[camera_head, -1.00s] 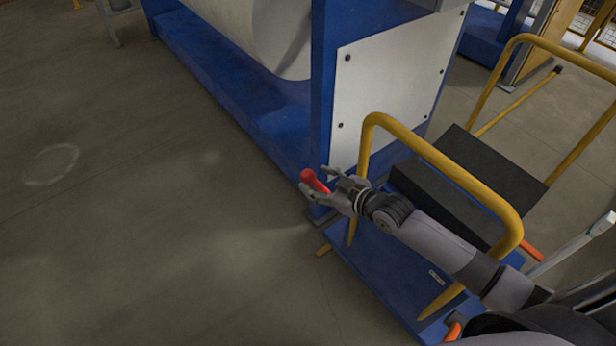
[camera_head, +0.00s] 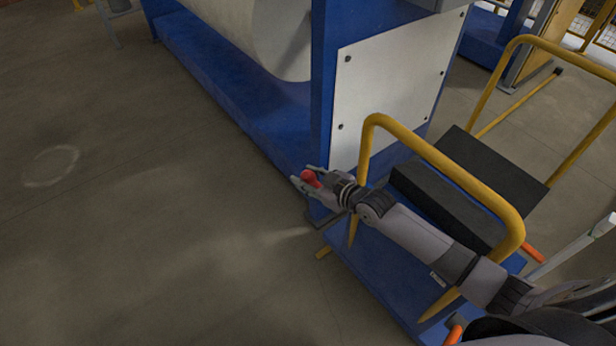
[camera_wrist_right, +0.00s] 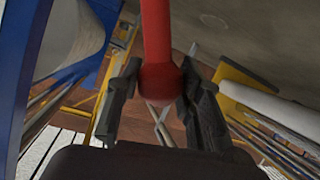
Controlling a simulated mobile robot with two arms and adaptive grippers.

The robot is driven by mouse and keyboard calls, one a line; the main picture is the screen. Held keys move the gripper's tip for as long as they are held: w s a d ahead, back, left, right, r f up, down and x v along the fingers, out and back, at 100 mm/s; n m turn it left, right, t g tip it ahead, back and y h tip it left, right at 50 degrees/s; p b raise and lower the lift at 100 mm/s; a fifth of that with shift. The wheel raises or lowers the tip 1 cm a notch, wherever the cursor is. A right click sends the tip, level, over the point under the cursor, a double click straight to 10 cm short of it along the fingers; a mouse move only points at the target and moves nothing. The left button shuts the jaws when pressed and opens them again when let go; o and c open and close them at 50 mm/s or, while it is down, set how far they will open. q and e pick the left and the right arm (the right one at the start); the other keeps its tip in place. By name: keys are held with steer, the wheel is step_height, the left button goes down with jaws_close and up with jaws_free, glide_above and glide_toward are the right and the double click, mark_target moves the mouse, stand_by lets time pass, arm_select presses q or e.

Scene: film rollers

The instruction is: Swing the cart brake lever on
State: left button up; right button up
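The brake lever shows as a red ball knob (camera_head: 311,178) beside the front left of the blue cart deck (camera_head: 372,270). My right gripper (camera_head: 304,175) is at the knob, with one finger on each side of it. In the right wrist view the red lever (camera_wrist_right: 157,32) comes down from the top edge and ends in its ball between the fingertips (camera_wrist_right: 160,82). The fingers are spread; the right one looks close to or touching the ball, and a narrow gap shows at the left one. My left gripper is in neither view.
Yellow rails (camera_head: 440,160) stand at the cart ends, and my right arm reaches over the near one. Black boxes (camera_head: 482,172) lie on the cart. A blue machine frame with a white panel (camera_head: 392,92) stands close behind. The floor (camera_head: 150,220) at left is clear.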

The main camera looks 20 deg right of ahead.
jaws_close()
stand_by(0.4)
